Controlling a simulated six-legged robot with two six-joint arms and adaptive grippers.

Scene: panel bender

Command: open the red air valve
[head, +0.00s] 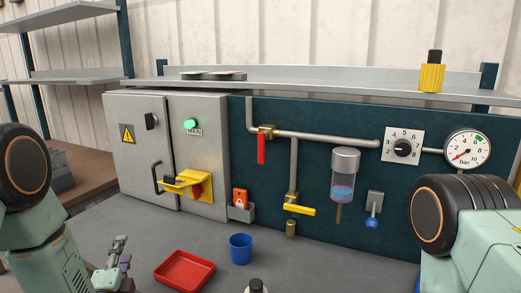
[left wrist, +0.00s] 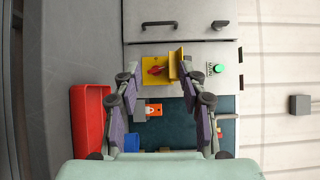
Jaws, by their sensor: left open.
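The red air valve (head: 261,148) is on the pipe on the dark back panel. Its red lever hangs straight down from a brass body, crosswise to the horizontal pipe (head: 320,137). My left gripper (head: 118,262) is low at the left of the head view, well apart from the valve, in front of the grey cabinet. In the left wrist view my left gripper (left wrist: 162,78) is open, with nothing between its fingers. A finger hides part of the panel there, and I cannot make out the valve clearly. My right gripper is out of view; only my right arm shows.
A yellow lever (head: 299,209) is on the lower branch pipe. A pressure gauge (head: 467,150), a dial (head: 403,148) and a filter bowl (head: 344,175) are to the right. A red tray (head: 185,270) and blue cup (head: 240,248) stand on the bench. A yellow switch bracket (head: 199,186) juts from the cabinet.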

